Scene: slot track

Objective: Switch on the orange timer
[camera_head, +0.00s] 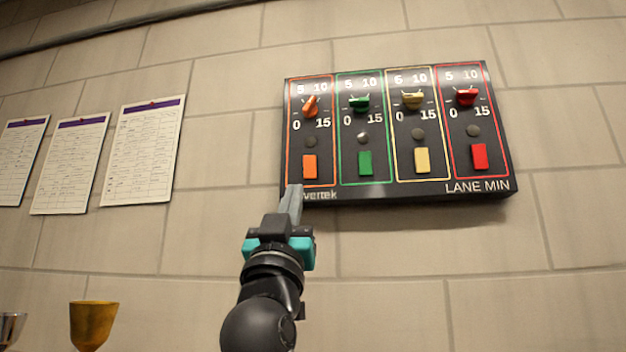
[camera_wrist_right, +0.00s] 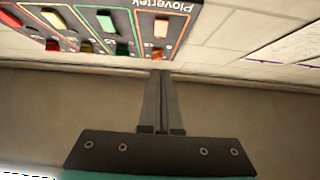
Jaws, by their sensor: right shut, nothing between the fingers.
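The orange timer is the leftmost column of a dark wall panel (camera_head: 400,192). It has an orange knob (camera_head: 311,106), a dark round lamp (camera_head: 311,141) and an orange rectangular button (camera_head: 310,167). The knob's pointer tilts up and to the right. In the right wrist view the panel is upside down at upper left, with the orange button (camera_wrist_right: 161,28) just beyond the fingertips. My right gripper (camera_head: 294,188) is shut and empty, its tips just below and left of the button. Contact cannot be told. My left gripper is not in view.
Green (camera_head: 365,163), yellow (camera_head: 422,160) and red (camera_head: 480,156) timers sit to the right on the same panel. Paper sheets (camera_head: 143,150) hang on the block wall at left. A gold cup (camera_head: 93,322) stands at lower left. The wall below the panel is bare.

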